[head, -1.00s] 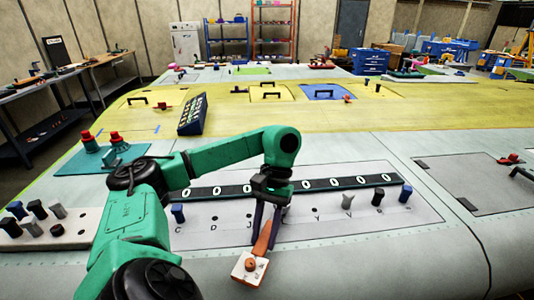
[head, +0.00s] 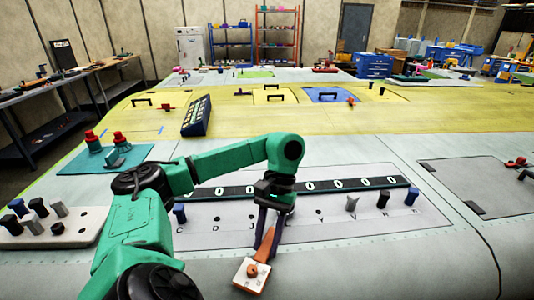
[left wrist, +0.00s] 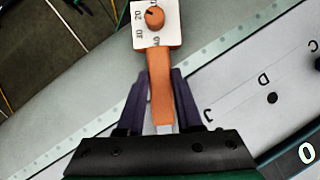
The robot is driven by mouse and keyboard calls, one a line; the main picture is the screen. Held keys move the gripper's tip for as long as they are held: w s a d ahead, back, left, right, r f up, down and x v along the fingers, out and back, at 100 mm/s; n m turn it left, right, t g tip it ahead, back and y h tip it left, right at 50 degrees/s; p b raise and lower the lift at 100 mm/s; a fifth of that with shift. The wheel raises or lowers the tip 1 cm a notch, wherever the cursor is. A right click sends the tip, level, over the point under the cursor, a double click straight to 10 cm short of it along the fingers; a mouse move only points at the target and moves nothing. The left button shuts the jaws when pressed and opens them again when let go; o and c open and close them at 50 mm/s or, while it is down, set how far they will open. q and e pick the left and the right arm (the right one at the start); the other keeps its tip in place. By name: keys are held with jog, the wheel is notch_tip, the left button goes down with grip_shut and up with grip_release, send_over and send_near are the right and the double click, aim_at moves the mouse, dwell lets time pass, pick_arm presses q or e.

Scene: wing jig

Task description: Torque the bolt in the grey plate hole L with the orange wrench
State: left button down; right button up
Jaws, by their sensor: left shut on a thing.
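The orange wrench (head: 266,242) is held by its orange handle in my left gripper (head: 268,228). Its white square dial head (head: 252,275) with an orange knob points toward the front edge; numbers show on the dial in the left wrist view (left wrist: 155,22). My left gripper is shut on the handle (left wrist: 160,90), in front of the middle of the grey plate (head: 235,238). The plate has a row of lettered holes; C, D, J and Y are readable. The area between J and Y is partly covered by my gripper, and I cannot make out a bolt or letter L there. My right gripper is not in view.
Bolts stand in the plate at the left, a blue one (head: 180,214), and at the right, including a grey one (head: 352,204). A white block (head: 75,234) with several bolts stands at left.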

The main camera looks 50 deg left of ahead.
aim_at(244, 244)
pick_arm(q)
jog(key=shift+r, duration=0.1)
jog(key=shift+s+a+r+m+p, duration=0.1)
jog(key=shift+s+a+m+p, duration=0.15)
jog(key=shift+a+m+p, duration=0.4)
jog(key=shift+s+a+m+y+p, duration=0.2)
jog(key=shift+a+m+y+p, duration=0.1)
jog(key=shift+a+m+y, duration=0.15)
jog(key=shift+a+f, duration=0.1)
jog(key=shift+f, duration=0.15)
jog(key=shift+s+a+r+m+g+y+p, duration=0.15)
jog(key=shift+a+m+g+y+p, duration=0.2)
jog(key=shift+a+m+p, duration=0.35)
jog(key=shift+a+f+m+y, duration=0.2)
jog(key=shift+a+m+y, duration=0.1)
jog(key=shift+a+m, duration=0.3)
